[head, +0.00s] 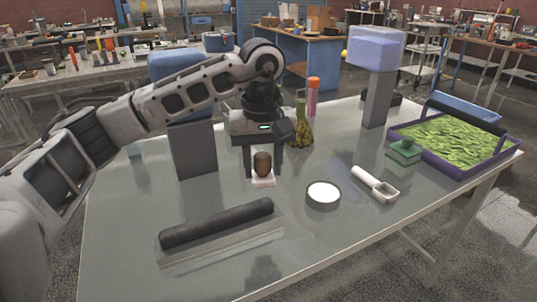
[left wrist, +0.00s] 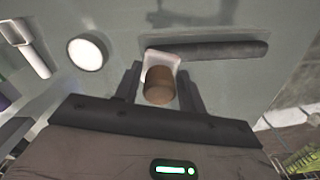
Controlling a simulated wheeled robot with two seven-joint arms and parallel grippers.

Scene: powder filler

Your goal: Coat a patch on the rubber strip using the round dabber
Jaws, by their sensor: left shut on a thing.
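My left gripper (head: 263,172) is shut on the round dabber, a brown, rounded knob (head: 262,162), with one finger on each side of it. The dabber also shows between the fingers in the left wrist view (left wrist: 158,86). A white, squarish piece (head: 262,183) lies under or behind the dabber; I cannot tell whether they touch. The black rubber strip (head: 216,222) lies on a pale grey base (head: 222,246) near the table's front left, apart from the gripper. It also shows in the left wrist view (left wrist: 215,50). My right gripper is not in view.
A round dish of white powder (head: 323,193) stands right of the gripper, with a white scoop (head: 375,185) beyond. A purple-rimmed tray (head: 462,168) of green pieces and a green block (head: 404,149) are at right. Upright grey posts stand behind. The table's front middle (head: 330,245) is clear.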

